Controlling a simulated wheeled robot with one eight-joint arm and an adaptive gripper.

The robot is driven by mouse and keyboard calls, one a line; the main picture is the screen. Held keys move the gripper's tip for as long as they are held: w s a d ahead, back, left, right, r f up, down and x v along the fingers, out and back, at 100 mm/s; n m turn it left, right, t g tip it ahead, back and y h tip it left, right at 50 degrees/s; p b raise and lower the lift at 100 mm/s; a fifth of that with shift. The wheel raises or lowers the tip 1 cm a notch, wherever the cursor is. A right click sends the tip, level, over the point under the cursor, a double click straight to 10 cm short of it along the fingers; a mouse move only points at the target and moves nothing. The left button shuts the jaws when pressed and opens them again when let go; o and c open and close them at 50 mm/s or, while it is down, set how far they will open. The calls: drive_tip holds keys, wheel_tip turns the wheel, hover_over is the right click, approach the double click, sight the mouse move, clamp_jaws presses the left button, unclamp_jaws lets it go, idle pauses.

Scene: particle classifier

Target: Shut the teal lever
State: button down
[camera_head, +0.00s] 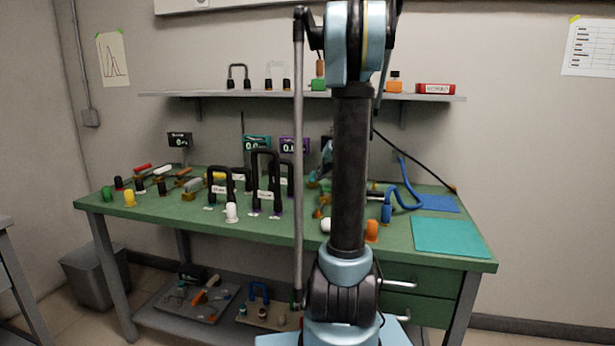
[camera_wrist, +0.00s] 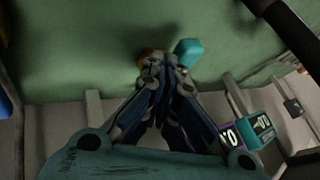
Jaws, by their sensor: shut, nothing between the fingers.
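The teal lever (camera_wrist: 188,49) shows in the wrist view as a teal grip just right of my fingertips, over the green bench top. A brass-coloured part (camera_wrist: 148,56) shows at the left of the fingertips, partly hidden by them. My gripper (camera_wrist: 163,62) is shut and empty, its tips close beside the lever; I cannot tell whether they touch. In the head view a small teal piece (camera_head: 313,178) shows just left of my arm, which hides most of that area.
The green bench (camera_head: 180,213) holds several black hoop handles (camera_head: 265,152) left of my arm. A blue hose (camera_head: 408,182) and a teal mat (camera_head: 452,237) lie to the right. Display boxes (camera_wrist: 259,126) stand by the wall. A shelf (camera_head: 200,95) hangs above.

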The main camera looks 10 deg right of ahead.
drive_tip(key=shift+s+a, duration=0.1)
drive_tip(key=shift+a, duration=0.35)
